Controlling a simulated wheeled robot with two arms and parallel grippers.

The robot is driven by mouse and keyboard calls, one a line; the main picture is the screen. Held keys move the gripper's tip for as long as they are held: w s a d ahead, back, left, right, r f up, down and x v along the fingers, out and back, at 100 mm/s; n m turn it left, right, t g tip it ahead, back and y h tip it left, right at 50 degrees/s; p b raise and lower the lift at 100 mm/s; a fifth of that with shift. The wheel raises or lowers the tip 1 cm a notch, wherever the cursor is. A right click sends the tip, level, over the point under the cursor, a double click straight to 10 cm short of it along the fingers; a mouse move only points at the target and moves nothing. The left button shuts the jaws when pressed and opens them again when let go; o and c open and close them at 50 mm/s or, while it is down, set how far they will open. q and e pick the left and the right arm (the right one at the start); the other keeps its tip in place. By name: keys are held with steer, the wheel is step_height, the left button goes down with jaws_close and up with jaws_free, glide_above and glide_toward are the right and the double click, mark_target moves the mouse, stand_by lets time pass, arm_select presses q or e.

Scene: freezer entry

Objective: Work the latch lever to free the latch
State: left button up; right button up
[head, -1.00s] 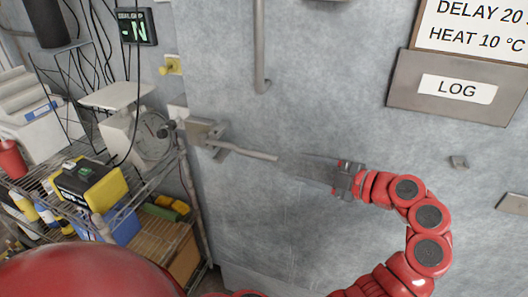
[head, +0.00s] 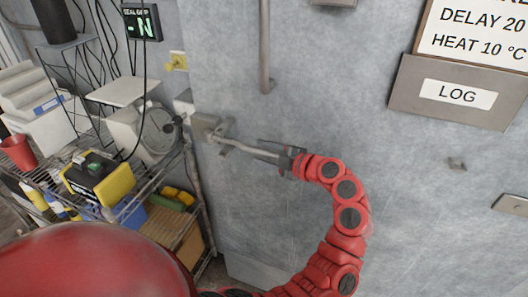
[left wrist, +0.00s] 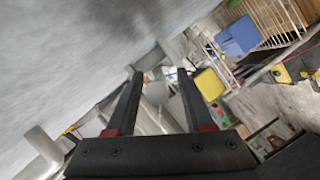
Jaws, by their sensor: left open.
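The grey latch (head: 208,127) is mounted at the left edge of the grey wall panel in the head view. Its lever (head: 240,148) is a pale bar reaching right and slightly down from it. My left gripper (head: 268,150) is at the lever's right end, with its fingers pointing left toward the latch. The fingers overlap the lever's end in the picture; I cannot tell whether they touch it. In the left wrist view the two dark fingers (left wrist: 158,78) stand apart, with pale shapes between them that I cannot identify surely. My right gripper is not in view.
A wire shelf (head: 150,195) with a scale (head: 150,130), a yellow-black box (head: 98,180) and a red cup (head: 18,152) stands to the left. A vertical pipe (head: 264,45) runs above the lever. The LOG holder (head: 458,95) is at upper right. The wall below the lever is bare.

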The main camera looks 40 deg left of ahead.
arm_select(q)
jaws_close()
stand_by(1.4)
